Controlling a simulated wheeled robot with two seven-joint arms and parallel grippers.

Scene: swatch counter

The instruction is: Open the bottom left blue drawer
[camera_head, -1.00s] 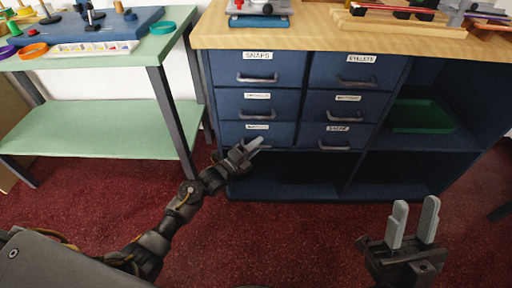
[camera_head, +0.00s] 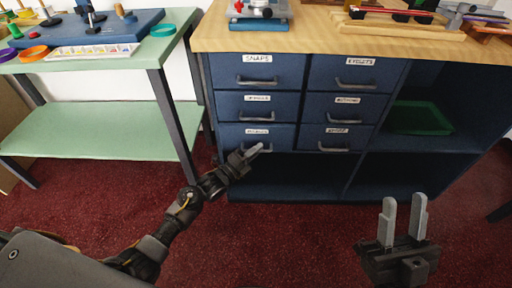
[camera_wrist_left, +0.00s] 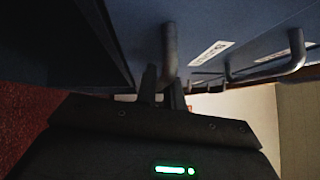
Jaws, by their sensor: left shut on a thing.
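The bottom left blue drawer (camera_head: 229,134) is in the left column of the cabinet, under two other drawers. Its front looks flush with the cabinet. My left gripper (camera_head: 254,150) is at its grey bar handle, covering part of it. In the left wrist view, the fingers (camera_wrist_left: 163,88) are shut on the handle (camera_wrist_left: 169,45) near one end. The drawer label is too blurred to read. My right gripper (camera_head: 404,208) is open and empty, upright over the floor in front of the cabinet.
Other closed drawers with handles sit above and to the right, such as the SNAPS drawer (camera_head: 285,69). Open shelves lie below, and one at the right holds a green tray (camera_head: 421,119). A green table (camera_head: 100,62) stands at the left. The red floor in front is clear.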

